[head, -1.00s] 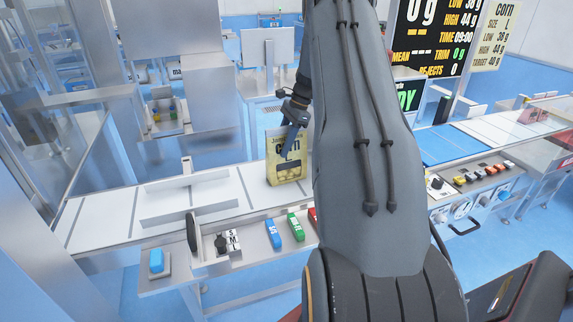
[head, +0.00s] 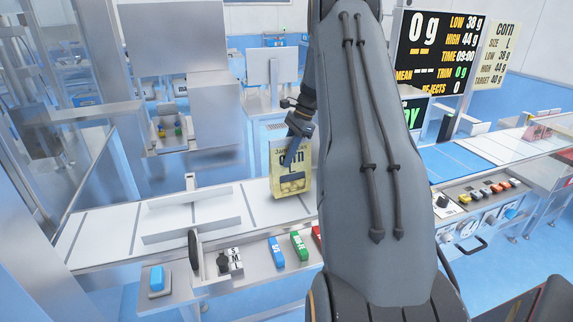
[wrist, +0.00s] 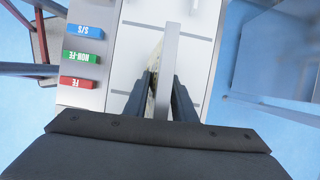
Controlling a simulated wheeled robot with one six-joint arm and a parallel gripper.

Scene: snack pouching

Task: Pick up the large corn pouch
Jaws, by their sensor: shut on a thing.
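The large corn pouch (head: 291,158) is pale yellow with the word corn, the letter L and a small dark window. In the head view it stands upright over the white belt, left of my arm; I cannot tell whether its bottom touches the belt. Much of the pouch is hidden there.
The white belt (head: 105,232) has raised metal rails (head: 190,218) at left. A blue button (head: 157,279), an S-M-L selector (head: 230,262), and blue (head: 276,252) and green (head: 299,246) blocks line the near ledge. A blue belt section (head: 452,165) and a weight display (head: 430,48) are at right.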

